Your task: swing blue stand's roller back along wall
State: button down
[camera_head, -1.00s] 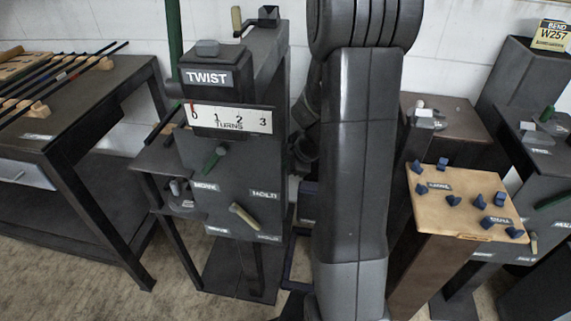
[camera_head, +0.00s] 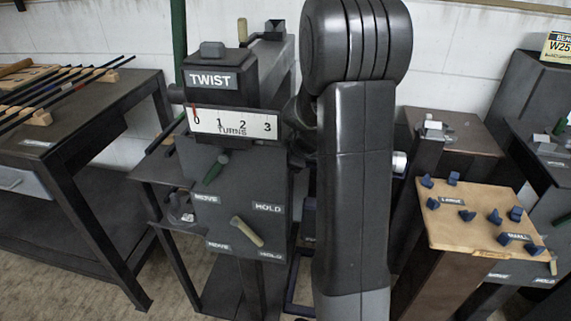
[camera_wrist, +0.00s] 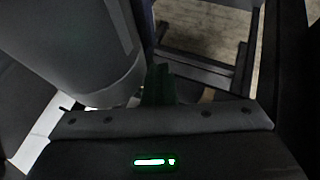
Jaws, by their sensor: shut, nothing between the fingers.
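The blue stand (camera_head: 308,222) shows only in part in the head view. A strip of its dark blue post and base frame appears just left of my arm, which hides the rest. In the wrist view a dark bluish frame (camera_wrist: 205,68) lies low over the floor, probably its base. I cannot pick out the roller for certain. A small silvery cylinder end (camera_head: 399,162) shows just right of my arm, and I cannot tell what it belongs to. My gripper (camera_wrist: 160,78) is shut and empty in the wrist view, and hidden behind my arm in the head view.
The grey TWIST machine (camera_head: 230,180) with levers stands close left of my arm. A wooden-topped stand with blue knobs (camera_head: 475,222) is on the right. A dark bench (camera_head: 75,115) with rods is at far left. A white wall (camera_head: 455,60) runs behind.

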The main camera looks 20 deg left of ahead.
jog(key=shift+r, duration=0.2)
jog(key=p+v, duration=0.1)
jog(key=v, duration=1.2)
jog(key=shift+d+r+p, duration=0.15)
jog(key=shift+d+p, duration=0.05)
jog(key=shift+p, duration=0.1)
jog(key=shift+s, duration=0.1)
jog(key=b+x, duration=0.1)
jog(key=x, duration=1.2)
jog(key=shift+a+f, duration=0.15)
jog(key=shift+f, duration=0.15)
